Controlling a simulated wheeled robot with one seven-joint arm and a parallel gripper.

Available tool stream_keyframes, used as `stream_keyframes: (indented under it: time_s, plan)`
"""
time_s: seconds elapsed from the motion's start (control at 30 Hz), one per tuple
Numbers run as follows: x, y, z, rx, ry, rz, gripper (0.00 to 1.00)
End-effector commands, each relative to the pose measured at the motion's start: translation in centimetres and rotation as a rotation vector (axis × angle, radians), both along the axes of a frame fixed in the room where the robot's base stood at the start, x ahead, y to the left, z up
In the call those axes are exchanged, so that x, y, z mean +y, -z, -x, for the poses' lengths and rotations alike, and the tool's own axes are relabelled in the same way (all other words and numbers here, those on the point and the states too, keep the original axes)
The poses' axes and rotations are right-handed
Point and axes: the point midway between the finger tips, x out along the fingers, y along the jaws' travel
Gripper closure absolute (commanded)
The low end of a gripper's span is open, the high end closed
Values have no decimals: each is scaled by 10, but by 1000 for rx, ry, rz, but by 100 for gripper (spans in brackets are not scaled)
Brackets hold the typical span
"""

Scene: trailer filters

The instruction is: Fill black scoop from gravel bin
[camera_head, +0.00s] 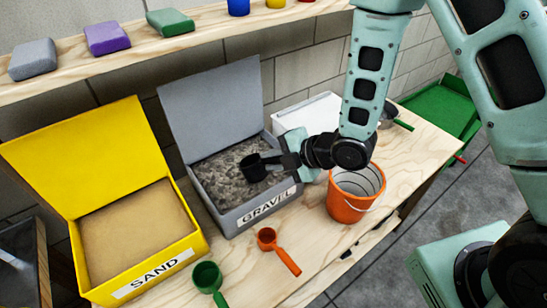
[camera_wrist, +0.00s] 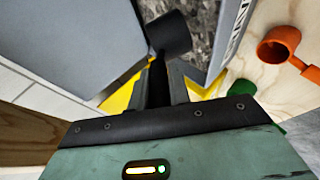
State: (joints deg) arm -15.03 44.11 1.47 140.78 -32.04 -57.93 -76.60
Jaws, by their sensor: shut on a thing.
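The black scoop (camera_head: 254,168) is over the gravel in the grey bin in the head view. My gripper (camera_head: 290,160) is shut on its handle from the right. In the wrist view the scoop (camera_wrist: 169,35) extends ahead of my gripper (camera_wrist: 160,88), with gravel (camera_wrist: 205,22) beside and beyond it. The grey gravel bin (camera_head: 238,216), labelled GRAVEL, stands open on the bench, its lid (camera_head: 212,100) tilted up against the wall side. I cannot tell whether the scoop touches the gravel or holds any.
The open yellow sand bin (camera_head: 196,250) stands at left. An orange bucket (camera_head: 350,208) is right of the gravel bin. An orange scoop (camera_head: 268,238) and a green scoop (camera_head: 207,277) lie at the bench front. A white box (camera_head: 310,112) stands behind. A shelf (camera_head: 130,55) runs above.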

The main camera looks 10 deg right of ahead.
Motion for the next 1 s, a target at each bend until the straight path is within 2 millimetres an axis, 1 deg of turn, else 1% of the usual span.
stream_keyframes:
  time_s: [0.1, 1.0]
  plan:
    - [0, 8, 0, 1, 1, -1, 100]
    - [1, 50, -2, 0, 0, 0, 100]
